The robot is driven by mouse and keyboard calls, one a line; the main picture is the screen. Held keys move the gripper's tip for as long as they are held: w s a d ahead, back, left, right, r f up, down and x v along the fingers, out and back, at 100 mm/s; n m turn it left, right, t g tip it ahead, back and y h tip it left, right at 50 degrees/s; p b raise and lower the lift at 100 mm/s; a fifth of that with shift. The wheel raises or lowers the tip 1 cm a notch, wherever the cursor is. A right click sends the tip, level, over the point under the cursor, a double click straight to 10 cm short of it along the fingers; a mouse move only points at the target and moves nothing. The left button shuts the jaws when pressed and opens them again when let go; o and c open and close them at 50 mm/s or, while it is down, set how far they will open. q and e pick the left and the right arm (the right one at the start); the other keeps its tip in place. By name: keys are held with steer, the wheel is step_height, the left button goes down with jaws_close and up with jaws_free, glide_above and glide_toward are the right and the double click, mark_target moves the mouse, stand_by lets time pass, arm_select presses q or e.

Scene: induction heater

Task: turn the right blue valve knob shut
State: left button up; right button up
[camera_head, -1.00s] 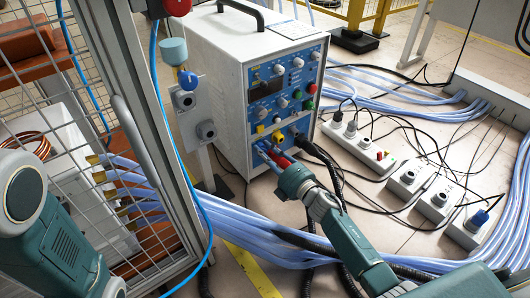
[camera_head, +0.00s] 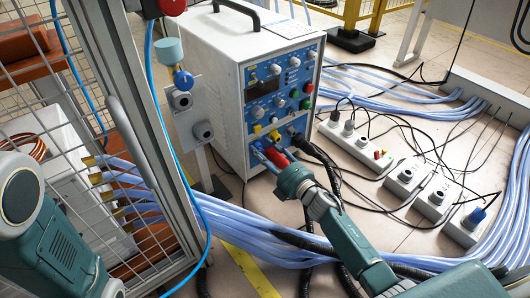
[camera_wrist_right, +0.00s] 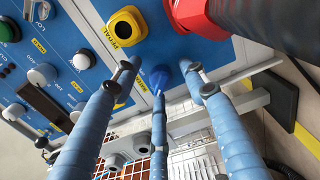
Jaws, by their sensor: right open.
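The heater's blue front panel (camera_head: 290,90) faces right. In the right wrist view a small blue knob (camera_wrist_right: 160,77) sits at the panel's lower edge, beside a yellow pedal connector (camera_wrist_right: 126,26) and a red connector (camera_wrist_right: 195,15). My right gripper (camera_wrist_right: 160,72) is open, its three blue fingers spread around the blue knob; I cannot tell whether any touches it. In the head view this gripper (camera_head: 262,152) is at the panel's bottom, where its fingers hide the knob. My left arm is at the lower left, but its gripper is out of view.
Pale blue hoses (camera_head: 270,235) and dark cables run across the floor. Socket boxes (camera_head: 405,177) stand at right. A thick dark cable (camera_wrist_right: 270,20) runs close to the right gripper.

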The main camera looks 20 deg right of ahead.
steer(key=v, duration=1.2)
